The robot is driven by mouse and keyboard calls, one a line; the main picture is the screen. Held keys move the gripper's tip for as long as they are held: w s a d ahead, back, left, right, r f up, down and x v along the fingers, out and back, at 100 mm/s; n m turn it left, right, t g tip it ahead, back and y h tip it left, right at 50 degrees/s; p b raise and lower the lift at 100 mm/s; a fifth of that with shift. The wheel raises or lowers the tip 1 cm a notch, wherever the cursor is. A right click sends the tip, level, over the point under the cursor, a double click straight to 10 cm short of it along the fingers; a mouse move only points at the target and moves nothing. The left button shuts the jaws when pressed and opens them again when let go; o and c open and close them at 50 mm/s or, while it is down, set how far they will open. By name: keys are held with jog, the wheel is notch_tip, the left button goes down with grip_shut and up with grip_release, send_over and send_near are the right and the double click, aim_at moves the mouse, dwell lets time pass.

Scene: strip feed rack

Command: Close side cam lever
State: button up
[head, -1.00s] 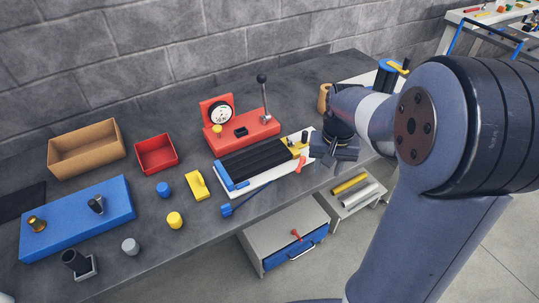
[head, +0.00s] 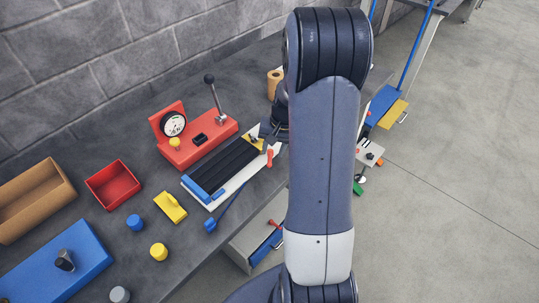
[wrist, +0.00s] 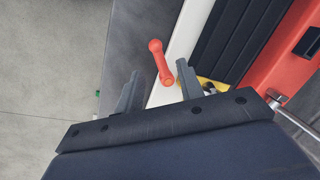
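The side cam lever (head: 270,157) is a small red handle on the right end of the strip feed rack's white base (head: 235,183). In the wrist view the lever (wrist: 160,62) stands out at an angle from the white base edge (wrist: 187,30), its round lower end between my fingers. My gripper (wrist: 158,68) is open, with one finger on each side of the lever's lower end as seen here. Contact cannot be told. In the head view my arm hides most of the gripper. Black channels (head: 222,165) run along the rack, with a yellow block (head: 256,142) at its right end.
A red fixture with a dial (head: 173,124) and an upright black-knobbed lever (head: 214,95) stands behind the rack. A blue-ended rod (head: 211,224) lies in front. A yellow piece (head: 170,206) and red bin (head: 113,184) are left. Floor (wrist: 45,60) lies beyond the bench edge.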

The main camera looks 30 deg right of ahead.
aim_at(270, 159)
jog(key=shift+w+a+f, duration=0.1)
jog(key=shift+a+f, duration=0.1)
jog(key=shift+f, duration=0.75)
jog(key=shift+w+a+f, duration=0.1)
jog(key=shift+a+f, duration=0.05)
jog(key=shift+f, duration=0.75)
jog(key=shift+c, duration=0.3)
grip_shut()
